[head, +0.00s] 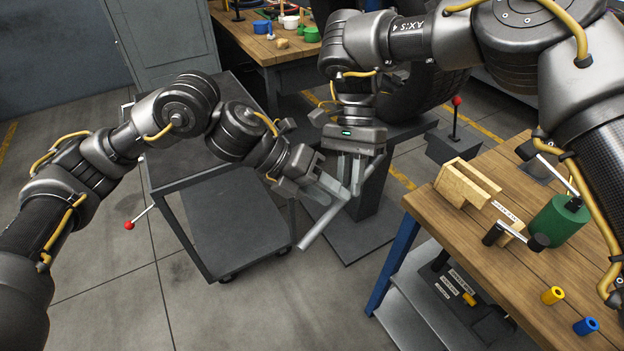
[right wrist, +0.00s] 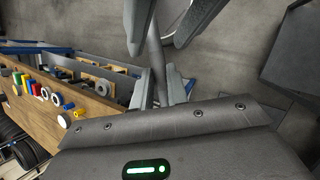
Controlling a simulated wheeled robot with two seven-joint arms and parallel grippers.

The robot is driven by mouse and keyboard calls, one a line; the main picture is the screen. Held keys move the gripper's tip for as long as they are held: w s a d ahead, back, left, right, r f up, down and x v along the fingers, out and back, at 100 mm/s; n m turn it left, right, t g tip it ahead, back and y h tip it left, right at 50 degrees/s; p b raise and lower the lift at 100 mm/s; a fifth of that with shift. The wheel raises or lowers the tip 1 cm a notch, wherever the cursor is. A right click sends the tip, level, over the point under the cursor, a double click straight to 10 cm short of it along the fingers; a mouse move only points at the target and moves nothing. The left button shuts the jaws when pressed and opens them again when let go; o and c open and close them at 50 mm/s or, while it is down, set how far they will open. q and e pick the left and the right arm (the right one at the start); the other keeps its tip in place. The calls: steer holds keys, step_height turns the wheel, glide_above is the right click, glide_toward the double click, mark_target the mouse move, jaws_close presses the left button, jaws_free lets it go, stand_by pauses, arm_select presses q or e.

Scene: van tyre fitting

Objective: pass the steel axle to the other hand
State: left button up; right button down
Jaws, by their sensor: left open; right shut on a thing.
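The steel axle (head: 319,228), a plain grey bar, hangs in the air and slants down to the left in the head view. My right gripper (head: 350,180) is shut on its upper part. In the right wrist view the axle (right wrist: 155,58) runs up from between the right fingers (right wrist: 160,88). My left gripper (head: 322,192) is open close beside the axle, just left of the right gripper. In the right wrist view the left fingers (right wrist: 165,32) stand apart with the axle's far part between or just by them. Whether they touch it cannot be told.
A dark cart (head: 223,222) stands below my left arm. A wooden bench (head: 470,240) on the right holds a wooden block rack (head: 466,186), a green cylinder (head: 558,222) and yellow and blue pieces. A tyre (head: 415,95) stands behind. The floor at front left is clear.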

arm_select(q)
steer(key=shift+d+f, duration=0.2)
steer(key=shift+d, duration=0.05)
jaws_close()
steer(key=shift+r, duration=0.1)
arm_select(e)
steer(key=c, duration=1.3)
jaws_free()
